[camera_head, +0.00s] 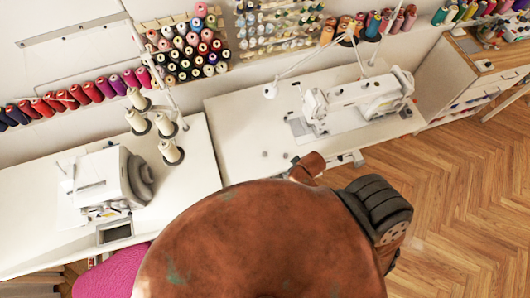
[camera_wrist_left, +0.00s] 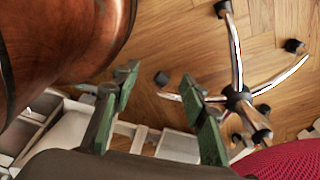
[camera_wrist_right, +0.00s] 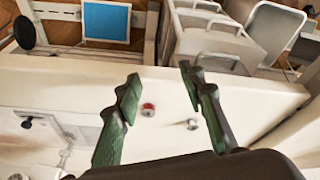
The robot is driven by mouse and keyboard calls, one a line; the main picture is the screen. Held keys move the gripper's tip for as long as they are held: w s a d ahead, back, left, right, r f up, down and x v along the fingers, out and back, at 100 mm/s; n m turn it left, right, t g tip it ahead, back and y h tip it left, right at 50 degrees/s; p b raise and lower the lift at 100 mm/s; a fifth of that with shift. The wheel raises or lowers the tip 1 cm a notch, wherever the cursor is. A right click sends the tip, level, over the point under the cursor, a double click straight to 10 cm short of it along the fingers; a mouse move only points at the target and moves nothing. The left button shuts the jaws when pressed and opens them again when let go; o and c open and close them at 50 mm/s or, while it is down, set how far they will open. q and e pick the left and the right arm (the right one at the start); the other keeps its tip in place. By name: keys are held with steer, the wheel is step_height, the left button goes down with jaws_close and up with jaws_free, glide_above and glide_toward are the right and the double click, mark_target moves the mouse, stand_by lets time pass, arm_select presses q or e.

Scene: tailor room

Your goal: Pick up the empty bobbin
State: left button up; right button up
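In the right wrist view, a small silvery bobbin with no clear thread colour (camera_wrist_right: 193,124) lies on the white sewing table (camera_wrist_right: 270,97). A small red-and-white bobbin or spool (camera_wrist_right: 148,110) lies to its left. My right gripper (camera_wrist_right: 159,78) is open and empty, and both small items appear between its green fingers in the picture; its height above them is hard to tell. My left gripper (camera_wrist_left: 160,85) is open and empty, away from the table, with the floor beyond it. In the head view, both grippers are hidden, and tiny specks on the table are too small to identify.
A white sewing machine (camera_head: 355,100) stands at the table's back right. A serger (camera_head: 115,180) and several thread cones (camera_head: 170,150) occupy the left table. A wheeled chair base (camera_wrist_left: 238,97) and magenta seat (camera_wrist_left: 290,160) are near my left gripper. Wooden floor (camera_head: 470,190) lies open at right.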

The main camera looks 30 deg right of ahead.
mark_target(266, 153)
steer(key=w+a+r+n, duration=0.1)
steer(key=w+a+n, duration=0.1)
steer(key=w, duration=0.1)
steer(key=w+a+r+n+y+p, duration=0.1)
steer(key=w+a+n, duration=0.1)
steer(key=w, duration=0.1)
steer(key=w+a+r+n+y, duration=0.1)
steer(key=w+a+n, duration=0.2)
steer(key=shift+w+g, duration=0.2)
steer(key=shift+g, duration=0.1)
steer(key=w+r+n, duration=0.1)
steer(key=n, duration=0.1)
steer(key=w+r+n+g+p, duration=0.1)
steer(key=w+n, duration=0.1)
steer(key=d+r+n, duration=0.1)
steer(key=w+d+n+g, duration=0.1)
steer(key=n, duration=0.1)
steer(key=shift+w+d+r+g+p, duration=0.2)
steer(key=shift+d+r+g+p, duration=0.1)
steer(key=shift+r+p, duration=0.1)
steer(key=f, duration=0.7)
steer(key=shift+w+a+f, duration=0.25)
steer(key=shift+w+f, duration=0.05)
steer(key=shift+w, duration=0.05)
steer(key=shift+c, duration=0.3)
steer(key=c, duration=0.7)
